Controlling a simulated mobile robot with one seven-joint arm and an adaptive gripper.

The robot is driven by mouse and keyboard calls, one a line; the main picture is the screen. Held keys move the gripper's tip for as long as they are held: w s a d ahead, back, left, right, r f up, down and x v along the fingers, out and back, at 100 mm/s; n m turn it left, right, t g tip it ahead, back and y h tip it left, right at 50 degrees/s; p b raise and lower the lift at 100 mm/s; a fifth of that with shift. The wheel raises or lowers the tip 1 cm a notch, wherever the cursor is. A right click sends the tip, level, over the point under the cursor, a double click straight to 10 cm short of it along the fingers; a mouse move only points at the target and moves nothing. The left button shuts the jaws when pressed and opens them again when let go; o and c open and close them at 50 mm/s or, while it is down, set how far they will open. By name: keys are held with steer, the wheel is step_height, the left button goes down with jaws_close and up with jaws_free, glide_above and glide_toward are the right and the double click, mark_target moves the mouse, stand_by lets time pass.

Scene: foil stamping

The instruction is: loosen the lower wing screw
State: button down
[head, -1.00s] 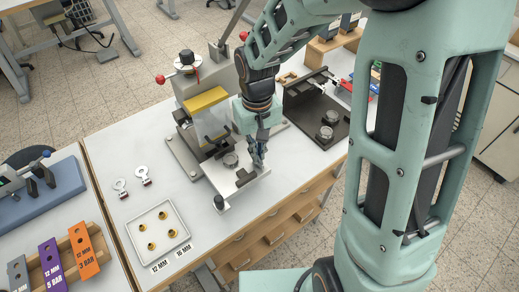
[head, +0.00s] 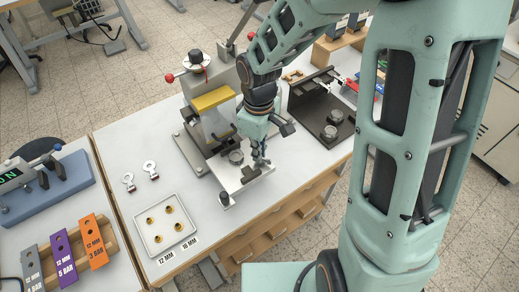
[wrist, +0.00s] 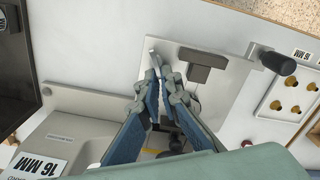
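The foil press stands on the bench, with a yellow block (head: 214,98) on its front and a pale base plate (head: 226,182) below. My gripper (head: 259,163) points down over the right part of this plate. In the wrist view my gripper's (wrist: 160,74) two blue-grey fingertips are close together beside a small silvery piece (wrist: 152,46) at the plate's edge. That piece may be the lower wing screw. The fingers hide much of it, so I cannot tell whether they grip it. A dark T-shaped block (wrist: 205,65) lies right of the fingertips on the plate.
A black knob (head: 224,199) stands at the plate's front corner. A white tray (head: 166,223) with several brass pieces is at front left. A dark fixture (head: 324,115) stands on the right. Orange, purple and grey tags lie at left.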

stand_by(0.3)
steer(key=c, duration=2.2)
jaws_free()
steer(key=shift+o, duration=0.2)
step_height(320, 180, up, 12)
